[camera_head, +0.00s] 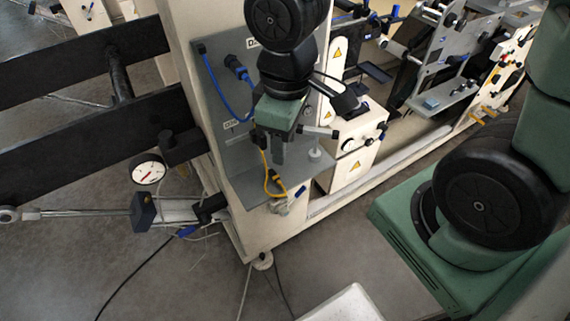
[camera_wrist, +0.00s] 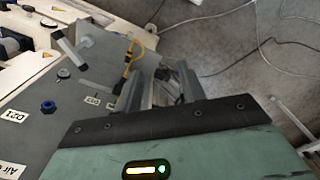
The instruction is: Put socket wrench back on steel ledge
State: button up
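The steel ledge (camera_head: 243,187) is a grey shelf on the front of the cream machine frame; it also shows in the wrist view (camera_wrist: 107,68). My gripper (camera_head: 278,160) points down close over the ledge. In the wrist view its two grey fingers (camera_wrist: 158,88) stand apart, with dark shapes in or behind the gap. I see nothing clearly clamped between them. I cannot make out the socket wrench for sure. A grey bar with a dark end (camera_head: 320,132) sits right of my gripper above the ledge; it also shows in the wrist view (camera_wrist: 70,52).
A blue hose (camera_head: 213,88) hangs on the grey panel behind. A round gauge (camera_head: 147,171) and dark beams (camera_head: 95,125) lie left. Floor in front is mostly clear.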

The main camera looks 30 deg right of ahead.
jog(key=s+a+r, duration=0.3)
jog(key=s+a, duration=0.1)
jog(key=s, duration=0.3)
jog(key=shift+s+a+r, duration=0.15)
jog(key=shift+s+r, duration=0.05)
jog(key=shift+s, duration=0.2)
